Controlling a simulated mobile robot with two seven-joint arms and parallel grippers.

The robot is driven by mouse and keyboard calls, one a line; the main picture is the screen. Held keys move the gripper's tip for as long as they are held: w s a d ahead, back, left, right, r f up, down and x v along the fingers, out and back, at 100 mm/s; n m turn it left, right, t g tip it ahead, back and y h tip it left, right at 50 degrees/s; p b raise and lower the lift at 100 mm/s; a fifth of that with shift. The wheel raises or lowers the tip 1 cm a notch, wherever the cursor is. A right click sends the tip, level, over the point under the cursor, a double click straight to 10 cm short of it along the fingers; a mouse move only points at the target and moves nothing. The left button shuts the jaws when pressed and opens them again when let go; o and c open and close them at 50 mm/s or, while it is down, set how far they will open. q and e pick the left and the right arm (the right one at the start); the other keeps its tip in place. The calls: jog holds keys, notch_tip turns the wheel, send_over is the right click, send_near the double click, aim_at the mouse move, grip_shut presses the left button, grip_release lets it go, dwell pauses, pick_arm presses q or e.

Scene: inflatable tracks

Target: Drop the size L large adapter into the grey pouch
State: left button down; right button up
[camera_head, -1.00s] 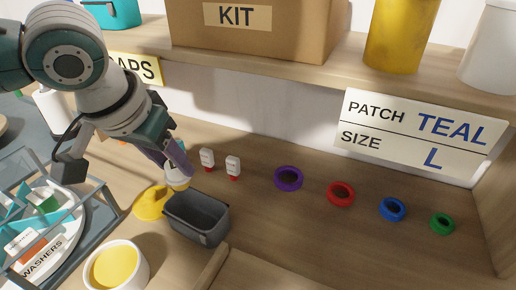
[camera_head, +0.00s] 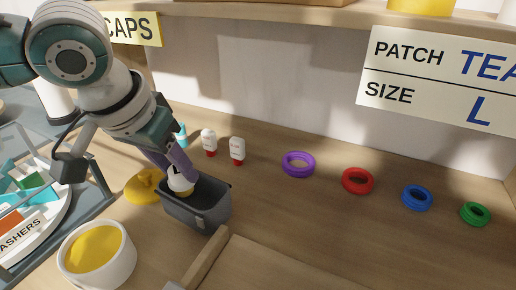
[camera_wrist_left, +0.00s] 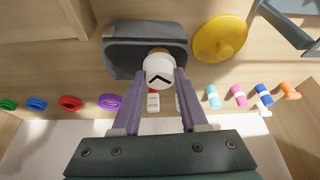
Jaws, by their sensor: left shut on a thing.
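The grey pouch (camera_head: 210,212) is an open-topped box on the wooden bench; it also shows in the left wrist view (camera_wrist_left: 120,60). My left gripper (camera_head: 180,177) has its purple fingers shut on a white round adapter (camera_head: 181,186) with a yellow part below it. In the left wrist view the adapter (camera_wrist_left: 159,71) shows a dark chevron on its face and sits between the fingertips (camera_wrist_left: 160,76). It overlaps the pouch's rim in both views, and its exact height above the pouch is hard to tell. I cannot read a size on it. My right gripper is not in view.
A yellow disc (camera_head: 143,187) and a white tub of yellow stuff (camera_head: 97,254) lie left of the pouch. Two small white bottles (camera_head: 209,142) stand behind. Purple (camera_head: 298,153), red, blue and green rings lie to the right. A sign (camera_head: 440,75) reads "SIZE L".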

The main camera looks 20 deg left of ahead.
pick_arm(q)
jog(key=shift+c, duration=1.8)
grip_release()
jog(key=p+v, duration=0.2)
jog(key=v, duration=0.8)
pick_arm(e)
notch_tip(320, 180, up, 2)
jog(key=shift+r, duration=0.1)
